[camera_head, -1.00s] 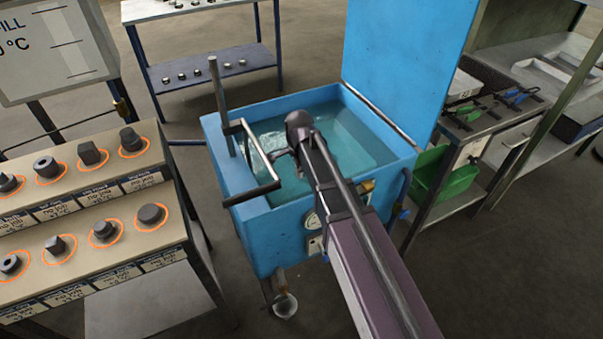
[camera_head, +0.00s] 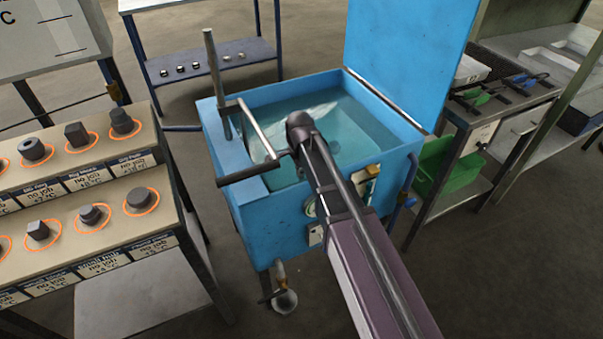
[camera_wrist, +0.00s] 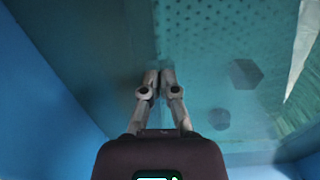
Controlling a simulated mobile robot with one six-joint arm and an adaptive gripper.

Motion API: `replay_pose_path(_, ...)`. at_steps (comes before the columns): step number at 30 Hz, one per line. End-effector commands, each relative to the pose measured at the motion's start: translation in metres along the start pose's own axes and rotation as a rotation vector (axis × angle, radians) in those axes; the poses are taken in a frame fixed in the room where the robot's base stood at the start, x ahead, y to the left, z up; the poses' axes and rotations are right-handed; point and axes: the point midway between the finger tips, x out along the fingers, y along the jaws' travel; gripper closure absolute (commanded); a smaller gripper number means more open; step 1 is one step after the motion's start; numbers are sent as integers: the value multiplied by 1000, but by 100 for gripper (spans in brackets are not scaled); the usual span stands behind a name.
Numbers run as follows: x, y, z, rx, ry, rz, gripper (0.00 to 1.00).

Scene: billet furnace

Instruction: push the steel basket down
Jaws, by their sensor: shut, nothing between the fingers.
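The steel basket (camera_wrist: 200,40) shows in the wrist view as a perforated metal sheet under the greenish water. Two dark pieces, one six-sided (camera_wrist: 245,73) and one rounder (camera_wrist: 219,118), show through the water over it. In the head view a grey bar handle (camera_head: 258,130) hangs by an upright post (camera_head: 216,85) at the left of the blue tank (camera_head: 295,225). My gripper (camera_wrist: 159,75) is shut and empty, pointing down at the tank's inside, left of the dark pieces. In the head view its fingers are hidden behind my wrist. I cannot tell whether it touches the basket.
The tank's blue lid (camera_head: 408,60) stands open at the back right. A stepped rack (camera_head: 110,215) with several dark parts stands at the left. A shelf table (camera_head: 210,55) is behind. A bench with a green bin (camera_head: 447,172) is at the right. Floor shows between them.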

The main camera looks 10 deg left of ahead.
Motion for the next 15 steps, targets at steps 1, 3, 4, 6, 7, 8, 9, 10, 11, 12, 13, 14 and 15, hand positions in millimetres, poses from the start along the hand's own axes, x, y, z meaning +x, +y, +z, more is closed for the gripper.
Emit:
replay_pose_path(1,5,0,0,0,0,0,100)
replay_pose_path(3,7,0,0,0,0,0,100)
replay_pose_path(4,8,0,0,0,0,0,100)
replay_pose_path(6,8,0,0,0,0,0,100)
replay_pose_path(7,9,0,0,1,0,0,100)
replay_pose_path(8,9,0,0,1,0,0,100)
replay_pose_path(9,9,0,0,1,0,0,100)
replay_pose_path(10,9,0,0,1,0,0,100)
replay_pose_path(11,9,0,-1,1,0,0,100)
replay_pose_path(12,9,0,-1,1,0,0,100)
replay_pose_path(13,9,0,-1,1,0,0,100)
replay_pose_path(14,9,0,-1,1,0,0,100)
replay_pose_path(15,9,0,-1,1,0,0,100)
